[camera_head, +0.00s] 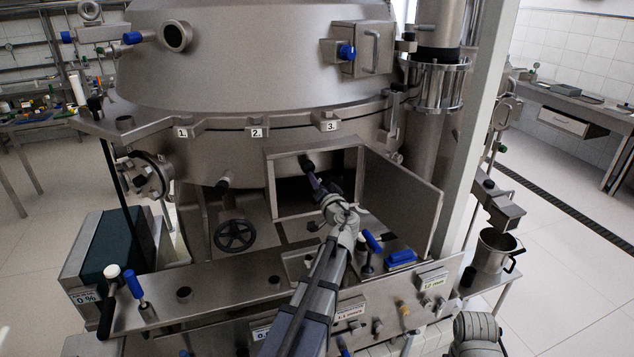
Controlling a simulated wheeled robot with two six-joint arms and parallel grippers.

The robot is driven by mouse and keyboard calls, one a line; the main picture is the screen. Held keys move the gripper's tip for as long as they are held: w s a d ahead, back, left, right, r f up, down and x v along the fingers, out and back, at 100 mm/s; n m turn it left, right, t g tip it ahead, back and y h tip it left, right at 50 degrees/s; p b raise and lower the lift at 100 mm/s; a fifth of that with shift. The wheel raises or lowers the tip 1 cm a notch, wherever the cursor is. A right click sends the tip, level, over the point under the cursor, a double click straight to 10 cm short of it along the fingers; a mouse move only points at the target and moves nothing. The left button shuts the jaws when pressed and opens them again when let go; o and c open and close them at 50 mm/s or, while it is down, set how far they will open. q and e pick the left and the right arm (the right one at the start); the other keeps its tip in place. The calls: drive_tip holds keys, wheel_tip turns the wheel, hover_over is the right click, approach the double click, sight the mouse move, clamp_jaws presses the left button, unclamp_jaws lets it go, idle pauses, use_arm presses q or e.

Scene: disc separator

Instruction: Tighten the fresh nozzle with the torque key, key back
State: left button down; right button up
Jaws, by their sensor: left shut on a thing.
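My left arm rises from the bottom middle to the open hatch (270,185) in the steel separator bowl's lower front. My left gripper (318,190) is at the hatch mouth, shut on a slim dark tool (306,164). The tool's dark round end reaches up into the opening. It may be the torque key, but its shape is too small to tell. The fresh nozzle cannot be made out; the hatch interior is dark and partly covered by the gripper. A grey link of my right arm shows at the bottom right; its gripper is out of view.
The hatch door (402,203) stands open to the right of the opening. A blue-handled tool (372,241) and a blue block (400,258) are on the front deck, right of my arm. A black handwheel (235,236) is on the left. A metal jug (494,251) stands far right.

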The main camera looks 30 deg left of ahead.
use_arm(q)
drive_tip(key=m, duration=0.5)
drive_tip(key=shift+a+m, duration=0.1)
drive_tip(key=shift+m, duration=0.8)
drive_tip(key=m, duration=0.4)
drive_tip(key=shift+w, duration=0.1)
drive_tip(key=m, duration=0.3)
